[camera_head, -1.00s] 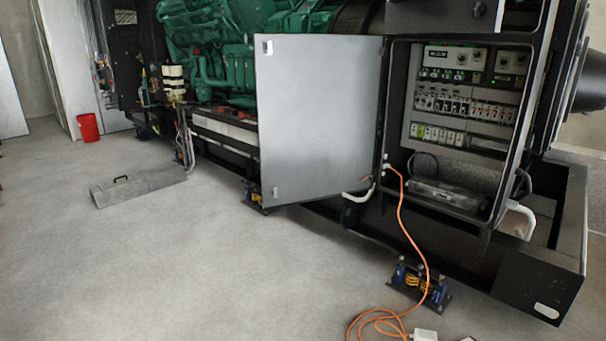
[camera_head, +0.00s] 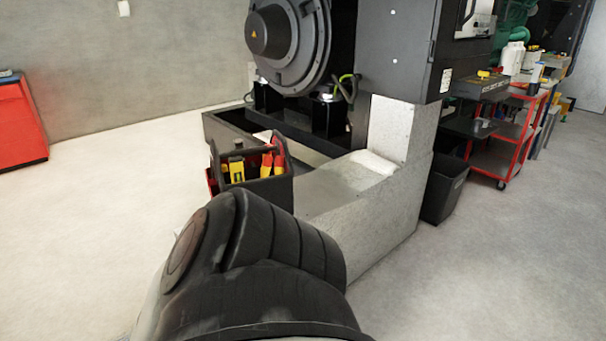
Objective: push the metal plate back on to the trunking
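A mottled grey, box-like metal run that looks like the trunking (camera_head: 385,215) lies on the floor in the middle of the head view. Its far end meets a taller upright grey section below the black genset cabinet. A flat grey surface on its top may be the metal plate, but I cannot tell plate from trunking here. A large dark rounded part of my own arm covers the near end of the run. Neither gripper is in view.
A black tool tote (camera_head: 284,190) with yellow and red handled tools stands left of the run. A black bin (camera_head: 443,188) and a red trolley (camera_head: 512,140) stand to the right. A red cabinet (camera_head: 18,120) is at far left. Floor at right front is clear.

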